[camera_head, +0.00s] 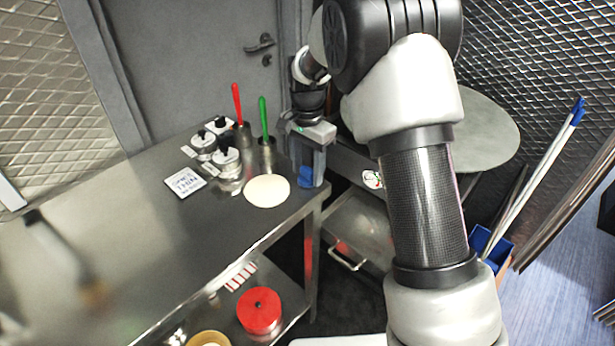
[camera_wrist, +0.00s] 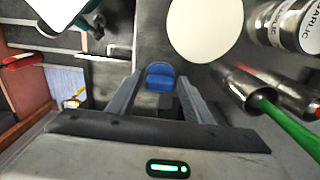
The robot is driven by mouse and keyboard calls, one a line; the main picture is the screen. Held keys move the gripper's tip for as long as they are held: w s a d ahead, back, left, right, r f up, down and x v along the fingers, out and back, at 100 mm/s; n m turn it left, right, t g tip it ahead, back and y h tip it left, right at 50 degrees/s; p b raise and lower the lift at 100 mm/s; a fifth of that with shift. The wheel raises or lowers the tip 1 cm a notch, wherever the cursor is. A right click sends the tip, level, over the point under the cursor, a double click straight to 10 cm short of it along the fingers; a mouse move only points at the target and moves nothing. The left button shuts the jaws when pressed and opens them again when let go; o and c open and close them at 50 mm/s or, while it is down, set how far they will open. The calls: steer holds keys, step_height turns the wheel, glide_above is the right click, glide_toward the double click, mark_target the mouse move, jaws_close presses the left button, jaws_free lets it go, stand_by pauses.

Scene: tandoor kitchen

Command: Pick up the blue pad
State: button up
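The blue pad (camera_wrist: 160,76) shows in the wrist view between the two fingertips of my gripper (camera_wrist: 161,84). Slim gaps seem to separate it from the fingers. In the head view the blue pad (camera_head: 306,177) shows low between the fingers of my gripper (camera_head: 309,180), at the right end of the steel counter (camera_head: 130,240). My gripper points down and is open around the pad. Whether the pad touches a finger is hard to tell, and part of it is hidden by the fingers in the head view.
A round pale disc (camera_head: 267,191) lies just left of my gripper. Steel cups hold a red-handled tool (camera_head: 238,104) and a green-handled tool (camera_head: 263,116) behind it. Labelled jars (camera_head: 226,158) and a white sign (camera_head: 185,182) stand further left.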

mark_target(308, 168)
steer(key=c, duration=0.7)
steer(key=shift+r, duration=0.1)
step_height(308, 168, up, 10)
steer(key=shift+f+p, duration=0.1)
steer(key=shift+p, duration=0.5)
